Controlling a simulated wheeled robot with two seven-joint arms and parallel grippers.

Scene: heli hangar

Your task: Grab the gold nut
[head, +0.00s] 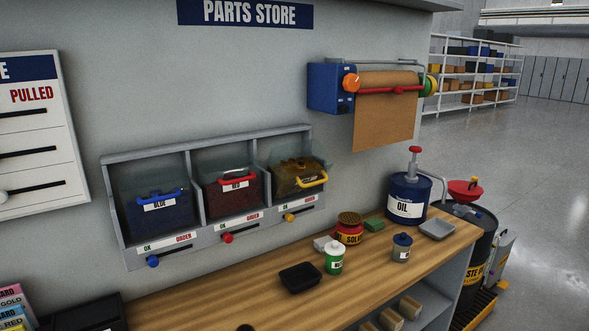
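I cannot make out a separate gold nut in the head view. A wall rack (187,253) holds three clear-fronted bins side by side. The right bin (288,186) has a yellow handle and dark gold contents, too small to tell apart. The middle bin (226,200) has a red handle and a label reading RED. The left bin (150,219) has a blue handle and a label reading BLUE. All three bins sit in their slots. Neither of my grippers shows in the head view.
A wooden bench (230,299) runs below the rack. On it stand a black tray (300,277), a green-and-white bottle (334,262), a red solvent can (349,232), a small blue-lidded jar (402,250) and a blue oil can (407,195). A paper roll (385,110) hangs above.

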